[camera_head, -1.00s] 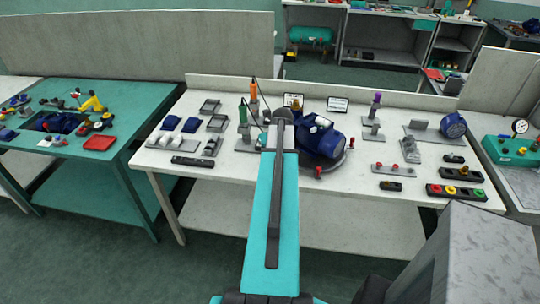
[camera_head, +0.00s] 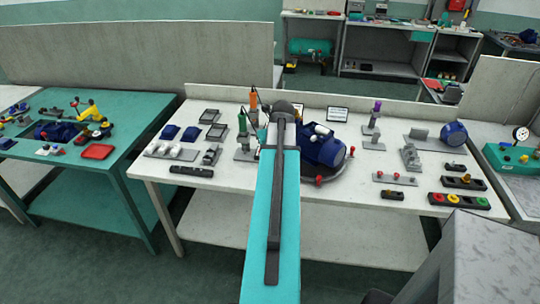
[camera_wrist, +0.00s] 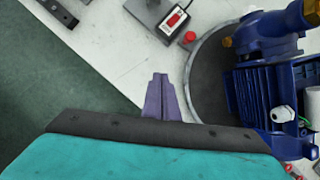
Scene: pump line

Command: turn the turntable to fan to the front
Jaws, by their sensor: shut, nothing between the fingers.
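The turntable is a dark round disc with a grey rim, on the white bench; its front rim (camera_head: 330,180) shows in the head view. It bears a blue motor-pump unit (camera_head: 325,148), whose round blue end points right and toward the front. Red knobs stand at the rim, one at the front (camera_head: 319,181) and one at the right (camera_head: 351,151). In the wrist view the disc (camera_wrist: 207,85) lies right of my gripper (camera_wrist: 160,78), with a red knob (camera_wrist: 190,36) beyond. My fingers are shut and empty, close beside the rim; I cannot tell whether they touch it. My arm hides them in the head view.
Upright tools on stands (camera_head: 243,135) are left of the turntable. Small trays (camera_head: 208,116) and blue parts lie further left. A button box (camera_head: 459,200) and small blocks are at the right. A red switch (camera_wrist: 174,19) is near my gripper.

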